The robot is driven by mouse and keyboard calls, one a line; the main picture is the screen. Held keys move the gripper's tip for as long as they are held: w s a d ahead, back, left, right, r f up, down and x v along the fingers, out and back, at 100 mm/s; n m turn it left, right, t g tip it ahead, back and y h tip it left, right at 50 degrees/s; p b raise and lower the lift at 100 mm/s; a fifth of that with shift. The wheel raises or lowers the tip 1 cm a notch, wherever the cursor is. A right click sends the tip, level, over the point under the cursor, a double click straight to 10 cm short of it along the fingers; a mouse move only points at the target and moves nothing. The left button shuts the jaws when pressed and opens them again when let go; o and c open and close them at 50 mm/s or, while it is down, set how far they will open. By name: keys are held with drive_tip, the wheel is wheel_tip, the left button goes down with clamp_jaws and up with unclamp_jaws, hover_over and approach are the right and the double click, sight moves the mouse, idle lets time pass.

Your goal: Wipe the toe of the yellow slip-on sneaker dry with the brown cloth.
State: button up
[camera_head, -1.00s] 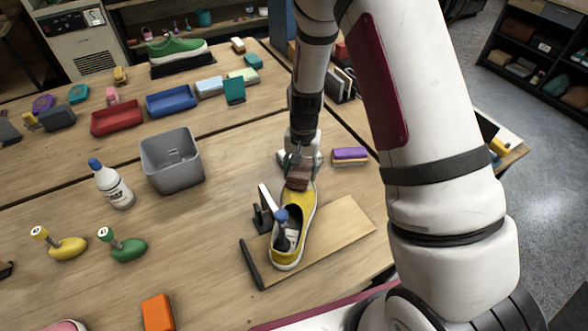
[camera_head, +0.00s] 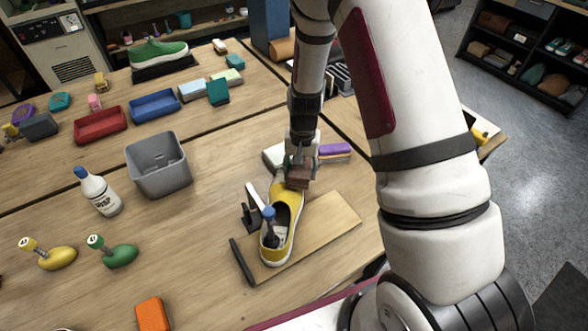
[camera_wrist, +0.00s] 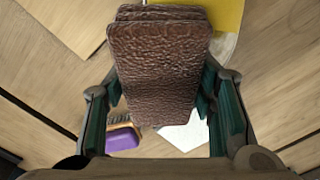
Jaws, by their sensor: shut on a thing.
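The yellow slip-on sneaker (camera_head: 282,222) stands on a wooden board (camera_head: 325,232), its toe toward the back. A bottle-like thing with a blue cap (camera_head: 269,215) shows in its opening. My gripper (camera_head: 298,165) is shut on the brown cloth (camera_head: 297,181), a folded block with a leathery texture. In the head view the cloth is at the sneaker's toe end. In the wrist view the cloth (camera_wrist: 160,62) sits between the fingers, and the yellow toe (camera_wrist: 228,14) shows behind its upper right. I cannot tell whether cloth and toe touch.
A purple brush (camera_head: 335,151) and a pale block (camera_head: 273,157) lie just behind the gripper. A black stand with a white bar (camera_head: 251,205) is left of the sneaker. A grey bin (camera_head: 159,165) and white bottle (camera_head: 98,191) stand further left. Bare table lies between bin and board.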

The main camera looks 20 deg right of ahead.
idle(0.3)
drive_tip(key=shift+w+a+b, duration=0.25)
drive_tip(key=shift+w+a, duration=0.25)
drive_tip(key=shift+a, duration=0.35)
drive_tip(key=shift+w+a+b, duration=0.25)
drive_tip(key=shift+w+a, duration=0.2)
drive_tip(key=shift+a, duration=0.4)
drive_tip(key=shift+f, duration=0.1)
drive_tip(key=shift+w+a+b, duration=0.25)
drive_tip(key=shift+w+a, duration=0.25)
drive_tip(key=shift+a, duration=0.4)
drive_tip(key=shift+w+a+b, duration=0.25)
drive_tip(key=shift+w+a, duration=0.25)
drive_tip(key=shift+a, duration=0.35)
drive_tip(key=shift+s, duration=0.1)
drive_tip(key=shift+s+d+p, duration=0.3)
drive_tip(key=shift+s+d, duration=0.2)
drive_tip(key=shift+d, duration=0.4)
drive_tip(key=shift+s+d+p, duration=0.3)
drive_tip(key=shift+s+d, duration=0.15)
drive_tip(key=shift+d, duration=0.4)
